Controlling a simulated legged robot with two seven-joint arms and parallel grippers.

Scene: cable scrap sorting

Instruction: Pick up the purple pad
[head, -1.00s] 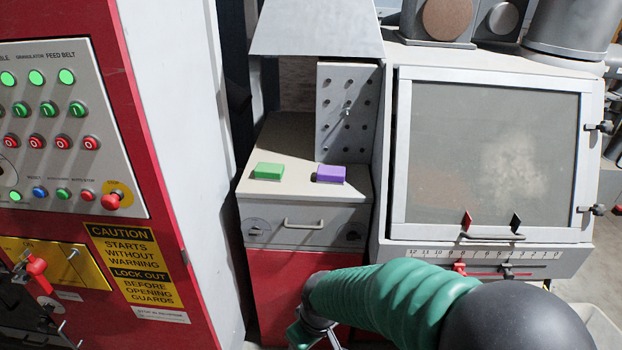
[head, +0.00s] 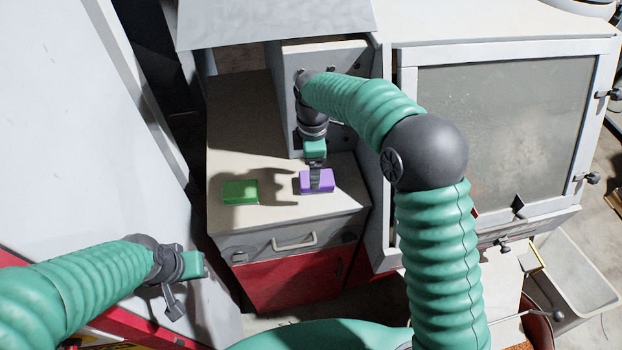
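The purple pad (head: 325,186) is a small block lying on the beige top of the cabinet (head: 235,135), near its front edge. My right gripper (head: 315,182) points down from above, with a dark finger overlapping the middle of the pad. The far side of the pad is partly hidden by it. One finger hides the other, so I cannot tell whether it grips the pad. My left gripper (head: 188,285) is at the lower left, apart from the cabinet, with its fingers spread and nothing between them.
A drawer handle (head: 295,243) is on the cabinet front. A machine with a framed window (head: 490,125) stands at the right.

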